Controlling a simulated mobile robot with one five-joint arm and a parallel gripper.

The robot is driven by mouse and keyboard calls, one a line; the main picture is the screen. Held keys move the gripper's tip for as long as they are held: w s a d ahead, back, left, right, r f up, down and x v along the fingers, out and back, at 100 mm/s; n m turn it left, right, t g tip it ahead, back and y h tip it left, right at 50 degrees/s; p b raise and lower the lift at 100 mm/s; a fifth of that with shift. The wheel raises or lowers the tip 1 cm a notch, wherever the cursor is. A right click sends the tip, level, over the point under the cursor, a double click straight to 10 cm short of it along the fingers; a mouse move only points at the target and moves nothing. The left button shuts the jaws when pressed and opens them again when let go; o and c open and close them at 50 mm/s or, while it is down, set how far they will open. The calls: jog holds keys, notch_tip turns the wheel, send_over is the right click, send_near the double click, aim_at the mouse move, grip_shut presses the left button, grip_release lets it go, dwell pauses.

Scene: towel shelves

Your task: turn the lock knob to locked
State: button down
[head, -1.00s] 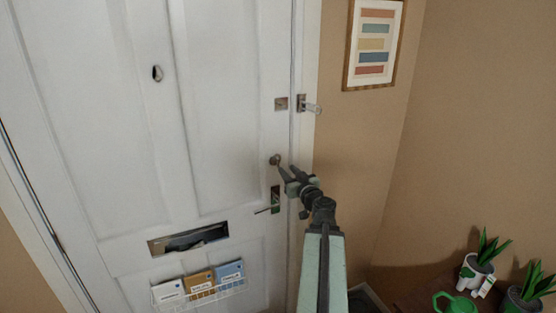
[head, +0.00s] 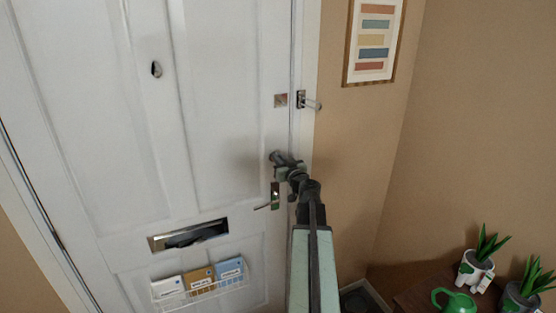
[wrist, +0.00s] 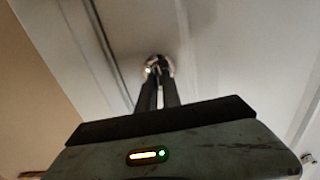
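The lock knob (wrist: 158,61) is a small round shiny metal knob on the white door (head: 225,130), near its right edge. In the wrist view it sits at the fingertips, which cover part of it. My gripper (head: 277,158) reaches the door at the knob and hides it in the head view. In the wrist view, my gripper's (wrist: 158,75) two dark fingers are close together, with the knob pinched between their tips. Which way the knob is turned cannot be told.
A door handle (head: 266,206) is just below my gripper. A latch (head: 302,99) sits on the frame above. A letter slot (head: 188,236) and mail rack (head: 200,293) are lower left. Potted plants (head: 476,269) and a green watering can (head: 456,302) stand at lower right.

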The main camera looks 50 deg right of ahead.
jog(key=shift+m, duration=0.4)
jog(key=shift+w+d+f+m, duration=0.1)
jog(key=shift+m, duration=4.2)
jog(key=shift+w+d+f+m, duration=0.1)
jog(key=shift+m, duration=4.2)
